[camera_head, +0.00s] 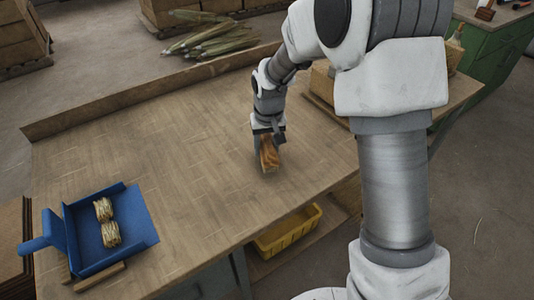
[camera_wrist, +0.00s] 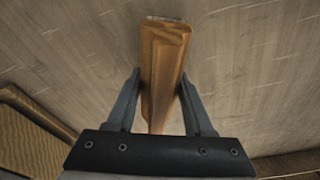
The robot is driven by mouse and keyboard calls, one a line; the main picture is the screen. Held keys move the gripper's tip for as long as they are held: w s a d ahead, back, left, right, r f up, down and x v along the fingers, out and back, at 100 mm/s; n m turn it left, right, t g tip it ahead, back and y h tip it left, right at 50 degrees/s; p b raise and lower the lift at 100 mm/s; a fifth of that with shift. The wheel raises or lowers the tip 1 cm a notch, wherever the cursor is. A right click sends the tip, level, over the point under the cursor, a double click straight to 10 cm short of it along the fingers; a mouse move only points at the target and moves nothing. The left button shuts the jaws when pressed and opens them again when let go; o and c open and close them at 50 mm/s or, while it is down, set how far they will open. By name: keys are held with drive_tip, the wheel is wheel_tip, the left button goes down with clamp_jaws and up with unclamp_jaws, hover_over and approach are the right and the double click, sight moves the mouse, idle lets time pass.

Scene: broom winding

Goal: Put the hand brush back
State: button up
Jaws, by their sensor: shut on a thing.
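My gripper (camera_head: 266,136) is shut on the hand brush (camera_head: 269,155), over the middle-right part of the wooden workbench (camera_head: 170,130). The brush shows as a brown wooden block. In the wrist view the brush (camera_wrist: 163,60) stands out between the two fingers of my gripper (camera_wrist: 162,105), with the bench top behind it. Its bristles are not clearly visible. I cannot tell whether the brush touches the bench.
A yellow bin (camera_head: 288,232) sits below the bench edge. The bench's middle is clear.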

drive_tip(key=shift+f, duration=1.25)
drive_tip(key=shift+f, duration=0.2)
drive_tip(key=o, duration=1.3)
